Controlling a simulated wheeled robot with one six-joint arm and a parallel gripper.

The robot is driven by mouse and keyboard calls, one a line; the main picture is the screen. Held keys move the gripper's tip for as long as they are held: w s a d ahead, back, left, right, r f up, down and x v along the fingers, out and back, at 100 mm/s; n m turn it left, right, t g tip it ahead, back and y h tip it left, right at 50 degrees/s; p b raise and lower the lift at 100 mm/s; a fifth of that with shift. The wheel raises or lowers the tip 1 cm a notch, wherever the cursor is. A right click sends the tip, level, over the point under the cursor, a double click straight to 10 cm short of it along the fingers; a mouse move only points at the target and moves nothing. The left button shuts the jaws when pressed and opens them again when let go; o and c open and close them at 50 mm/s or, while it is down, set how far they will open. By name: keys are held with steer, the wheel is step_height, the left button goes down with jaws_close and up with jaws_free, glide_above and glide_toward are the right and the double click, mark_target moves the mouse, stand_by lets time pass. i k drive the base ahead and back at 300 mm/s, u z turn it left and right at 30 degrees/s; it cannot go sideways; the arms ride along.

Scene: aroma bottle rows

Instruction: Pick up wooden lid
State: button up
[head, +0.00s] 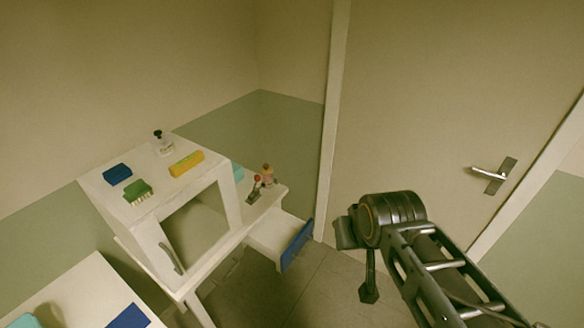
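A small bottle (267,178) stands on the low white side shelf, right of the white box. Its tan, wood-coloured top (267,168) may be the wooden lid; it is too small to be sure. A second bottle (165,147), clear with a dark cap, stands on top of the white box. My arm reaches in from the lower right. Its dark end part (369,292) hangs down in front of the door, well right of the shelf and apart from it. I cannot make out fingers or anything held.
The white box (150,207) has an open front and carries a blue block (117,173), a green brush (137,191) and a yellow block (187,164). A red-topped lever (256,183) stands beside the small bottle. A blue-fronted drawer (297,246) sticks out. Floor (285,297) is clear.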

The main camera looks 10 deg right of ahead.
mark_target(266, 170)
steer(key=z, duration=0.7)
steer(key=i, duration=2.15)
steer(key=u, duration=2.75)
